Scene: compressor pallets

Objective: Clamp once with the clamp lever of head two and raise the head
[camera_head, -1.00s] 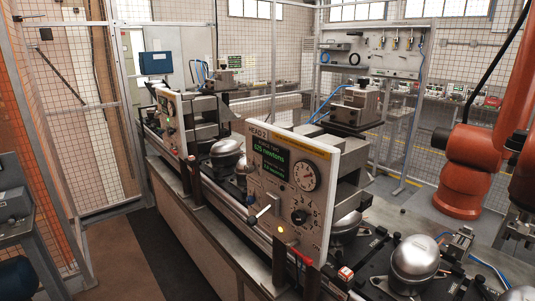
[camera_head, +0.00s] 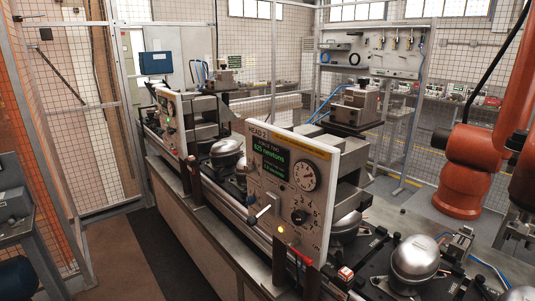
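The head two panel (camera_head: 312,225) is a pale upright plate marked HEAD 2, standing at the middle of the bench. It carries a dark display (camera_head: 270,158) with green text reading in newtons, a round gauge (camera_head: 306,177) and a black dial (camera_head: 299,216). The clamp lever (camera_head: 263,211) sticks out low on the panel's left side, its pale handle pointing down and left. A yellow lamp (camera_head: 281,228) is lit below it. The grey head body shows behind the panel, above a silver compressor (camera_head: 346,222) partly hidden by the panel. Neither of my grippers is in view.
Another head panel (camera_head: 170,122) stands farther left along the bench. A silver compressor (camera_head: 414,257) sits on the line at the right. An orange robot arm (camera_head: 461,190) stands behind the bench at right. Mesh fencing encloses the area. The floor at front left is clear.

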